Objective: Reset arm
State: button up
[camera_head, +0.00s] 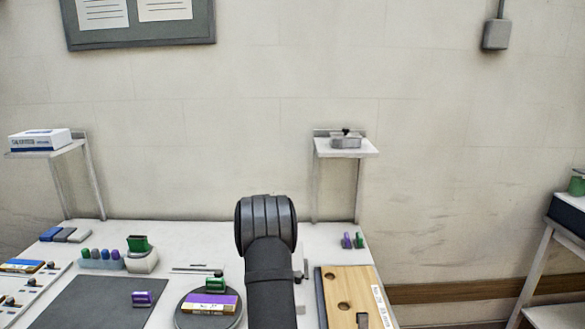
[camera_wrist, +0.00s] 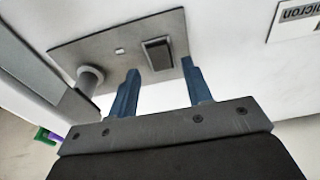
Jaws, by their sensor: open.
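My gripper (camera_wrist: 160,88) shows in the wrist view with two blue fingers spread apart and nothing between them. Beyond the fingertips is a grey plate (camera_wrist: 120,50) with a black rocker switch (camera_wrist: 157,54) and a round grey post (camera_wrist: 90,76). I cannot tell whether the fingers touch the plate. In the head view my dark arm rises over the middle of the table (camera_head: 160,240), and its own links hide the gripper there.
A dark mat (camera_head: 95,303) is at left. Wall shelves (camera_head: 346,152) stand behind. Several small stamps stand on the table.

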notch_tip(320, 180, down, 3)
jog(key=shift+w+r, duration=0.15)
jog(key=shift+s+t, duration=0.25)
jog(key=shift+t, duration=0.45)
jog(key=shift+s+t, duration=0.2)
jog(key=shift+t, duration=0.5)
jog(key=v, duration=1.8)
jog(key=w+a+f+m, duration=0.2)
jog(key=a+m, duration=0.2)
jog(key=a, duration=0.3)
jog(key=shift+a+f+g, duration=0.3)
jog(key=shift+f+g, duration=0.05)
jog(key=shift+g, duration=0.05)
jog(key=shift+d, duration=0.1)
jog(key=s+d+r+n, duration=0.2)
jog(key=d+n, duration=0.2)
jog(key=d, duration=0.3)
jog(key=w+f+t, duration=0.1)
jog(key=w+f, duration=0.3)
jog(key=f, duration=0.5)
jog(key=shift+d, duration=0.2)
